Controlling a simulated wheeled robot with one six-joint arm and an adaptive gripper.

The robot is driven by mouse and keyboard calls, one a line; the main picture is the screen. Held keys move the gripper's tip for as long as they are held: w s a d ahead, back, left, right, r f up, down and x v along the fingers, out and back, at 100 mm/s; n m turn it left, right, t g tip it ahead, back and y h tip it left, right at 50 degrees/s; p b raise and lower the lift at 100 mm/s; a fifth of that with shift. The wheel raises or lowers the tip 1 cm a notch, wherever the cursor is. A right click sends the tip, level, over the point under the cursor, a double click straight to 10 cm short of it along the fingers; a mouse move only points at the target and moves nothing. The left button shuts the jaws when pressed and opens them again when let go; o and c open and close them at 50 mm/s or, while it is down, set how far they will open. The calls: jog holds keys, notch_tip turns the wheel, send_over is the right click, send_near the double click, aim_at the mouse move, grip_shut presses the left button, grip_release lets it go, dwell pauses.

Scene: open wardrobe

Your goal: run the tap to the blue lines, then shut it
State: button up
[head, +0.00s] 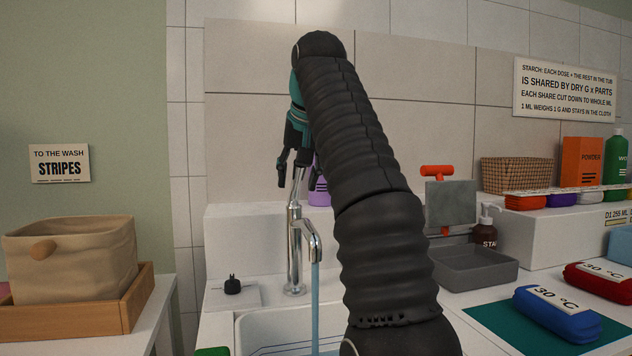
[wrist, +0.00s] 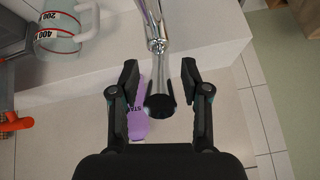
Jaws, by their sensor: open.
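The chrome tap (head: 295,250) stands at the back of the white basin (head: 262,335). A blue stream of water (head: 315,305) runs from its spout into the basin. My gripper (head: 290,182) is open above the tap, with its fingers pointing down around the upright lever. In the wrist view, the lever's dark tip (wrist: 160,104) and the chrome tap body (wrist: 153,35) show between the open fingers (wrist: 158,82), with gaps on both sides. My arm hides much of the basin.
A purple bottle (head: 318,190) stands behind the tap, close to my gripper; it also shows in the wrist view (wrist: 138,112). A marked jug (wrist: 60,38) shows at the wrist view's upper left. A grey tray (head: 475,270) and dark bottle (head: 487,228) are right of my arm.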

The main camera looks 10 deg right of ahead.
jog(key=shift+s+d+r, duration=0.1)
jog(key=shift+s+r, duration=0.15)
jog(key=shift+s, duration=0.4)
jog(key=shift+s+d+f, duration=0.1)
jog(key=shift+s+d, duration=0.2)
jog(key=shift+s, duration=1.5)
jog(key=shift+s+d+r, duration=0.1)
jog(key=shift+s+d, duration=0.2)
jog(key=shift+s, duration=1.5)
jog(key=shift+s+d+f, duration=0.1)
jog(key=shift+s+d, duration=0.2)
jog(key=shift+s, duration=1.5)
dwell(2.0)
